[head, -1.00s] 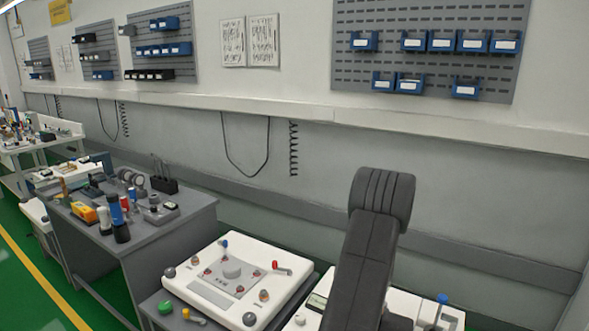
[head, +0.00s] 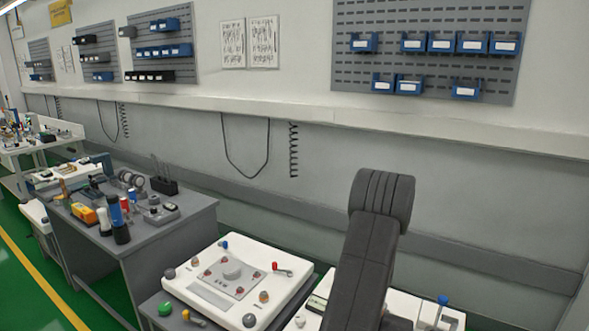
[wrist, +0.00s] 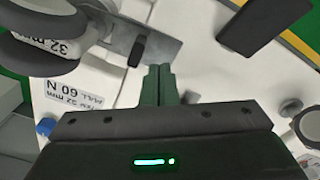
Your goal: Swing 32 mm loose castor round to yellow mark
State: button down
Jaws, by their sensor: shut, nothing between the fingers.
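In the wrist view, a dark castor wheel (wrist: 25,58) is at the upper left, partly cut off by the frame edge. An upside-down label by it reads 32 mm. A grey metal plate (wrist: 165,32) runs right from it, with a small black tab (wrist: 138,50). My gripper (wrist: 158,70) is shut and empty, its fingers just below the plate and right of the castor. I cannot tell whether they touch the tab. No yellow mark on the castor's panel can be made out. In the head view my arm hides the gripper and castor.
A white panel (wrist: 95,75) carries a label reading 60 N. A dark block (wrist: 262,28) is at the upper right, a blue knob (wrist: 46,126) at the left. In the head view, another white panel (head: 205,270) with knobs and a cluttered grey bench (head: 190,218) stand to the left.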

dwell(0.3)
jog(key=shift+f+b, duration=2.2)
jog(key=shift+f, duration=0.1)
jog(key=shift+s+d, duration=0.15)
jog(key=shift+s+d, duration=0.15)
jog(key=shift+d, duration=0.1)
jog(key=shift+a, duration=0.2)
jog(key=shift+a, duration=0.1)
